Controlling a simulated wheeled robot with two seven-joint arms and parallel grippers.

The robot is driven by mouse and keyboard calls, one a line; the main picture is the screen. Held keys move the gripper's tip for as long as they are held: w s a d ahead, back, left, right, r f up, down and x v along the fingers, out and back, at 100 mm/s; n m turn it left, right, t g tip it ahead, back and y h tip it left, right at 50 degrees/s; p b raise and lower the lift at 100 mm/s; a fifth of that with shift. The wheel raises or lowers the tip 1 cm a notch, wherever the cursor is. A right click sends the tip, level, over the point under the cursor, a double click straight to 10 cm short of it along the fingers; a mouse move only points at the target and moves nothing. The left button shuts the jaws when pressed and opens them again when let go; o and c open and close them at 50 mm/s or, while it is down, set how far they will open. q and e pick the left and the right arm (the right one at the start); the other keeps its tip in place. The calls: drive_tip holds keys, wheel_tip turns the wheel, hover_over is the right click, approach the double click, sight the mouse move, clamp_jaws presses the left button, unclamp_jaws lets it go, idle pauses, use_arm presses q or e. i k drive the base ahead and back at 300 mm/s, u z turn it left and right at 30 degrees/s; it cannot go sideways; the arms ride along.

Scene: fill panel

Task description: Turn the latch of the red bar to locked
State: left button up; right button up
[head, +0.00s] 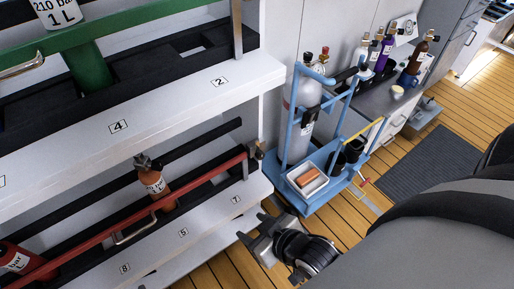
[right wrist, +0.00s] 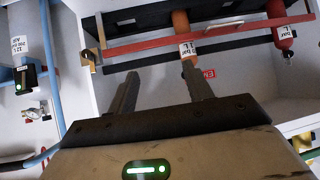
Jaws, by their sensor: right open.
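The red bar (head: 190,188) runs along the front of the lower shelf, across an orange-brown cylinder (head: 154,183). The bar also shows in the right wrist view (right wrist: 150,42). The latch (head: 258,150) is a small, brass-coloured piece at the bar's right end in the head view; it is at the left end in the right wrist view (right wrist: 88,60). Its exact setting is too small to tell. My right gripper (head: 252,226) is open and empty, below and apart from the latch; its two fingers (right wrist: 160,72) point toward the shelf. My left gripper is not in view.
A blue trolley (head: 318,190) with a grey cylinder and a white tray stands right of the shelf. The upper shelf (head: 190,100) with a green bar overhangs at the upper left. Wooden floor (head: 345,215) is open between the trolley and a dark mat (head: 430,160).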

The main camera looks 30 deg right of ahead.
sight(259, 155)
drive_tip(key=u, duration=0.25)
drive_tip(key=k, duration=1.25)
drive_tip(key=z, duration=0.25)
